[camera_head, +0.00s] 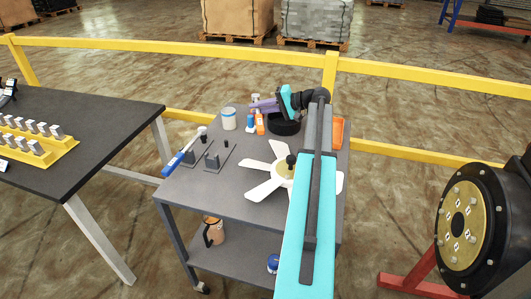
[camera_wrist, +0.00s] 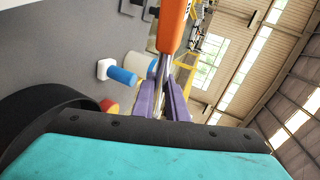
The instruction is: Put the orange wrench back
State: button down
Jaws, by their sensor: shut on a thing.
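In the wrist view, my gripper (camera_wrist: 163,92), with purple fingers, is shut on the metal shaft of the orange wrench (camera_wrist: 172,24). Its thick orange handle runs out past the fingertips to the top of the picture. The end between the fingers is mostly hidden. In the head view, my gripper (camera_head: 256,107) is over the back of the grey cart, pointing left. An orange shape shows just below the fingers there; I cannot tell whether it is the handle or a bottle.
The grey cart (camera_head: 235,188) holds a white cup (camera_head: 229,119), a blue bottle (camera_head: 250,122), two grey stands (camera_head: 213,158), a blue-handled tool (camera_head: 175,162) and a white fan-shaped part (camera_head: 263,189). An orange bin (camera_head: 338,132) is behind my arm. A yellow rail (camera_head: 430,80) runs behind.

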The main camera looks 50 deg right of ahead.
jog(key=shift+w, duration=0.1)
jog(key=shift+a+f+p, duration=0.1)
jog(key=shift+f+p, duration=0.25)
jog(key=shift+f, duration=2.75)
jog(key=shift+f, duration=0.15)
jog(key=shift+f, duration=1.8)
jog(key=c, duration=2.2)
grip_release()
jog(key=shift+f, duration=0.15)
jog(key=shift+o, duration=0.9)
jog(key=shift+r, duration=0.2)
